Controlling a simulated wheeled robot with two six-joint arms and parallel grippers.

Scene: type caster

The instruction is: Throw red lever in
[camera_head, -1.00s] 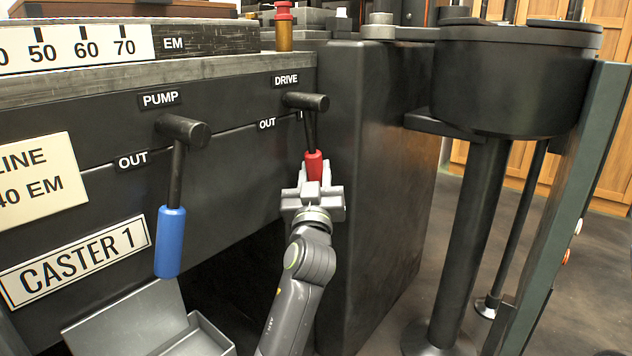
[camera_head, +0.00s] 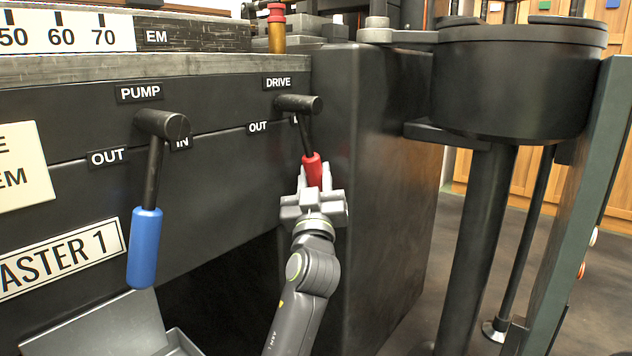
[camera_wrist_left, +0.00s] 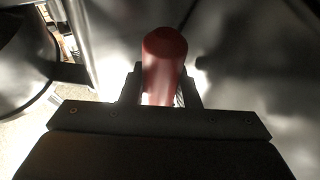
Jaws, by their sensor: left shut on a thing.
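The red lever (camera_head: 312,168) hangs below the DRIVE label from a dark pivot on the machine's front. Its dark shaft slants down and a little to the right. My left gripper (camera_head: 313,188) is shut on the lower part of the red handle, which it partly hides. In the left wrist view the red handle (camera_wrist_left: 162,68) stands between the two fingers. An OUT label (camera_head: 258,127) is left of the lever's shaft; the label to the right is mostly hidden by the lever. My right gripper is not in view.
A blue-handled lever (camera_head: 144,245) hangs under the PUMP label to the left. A grey open box (camera_head: 95,330) is at the lower left. A dark pot on a column (camera_head: 515,85) stands to the right. Dark open space lies below the front panel.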

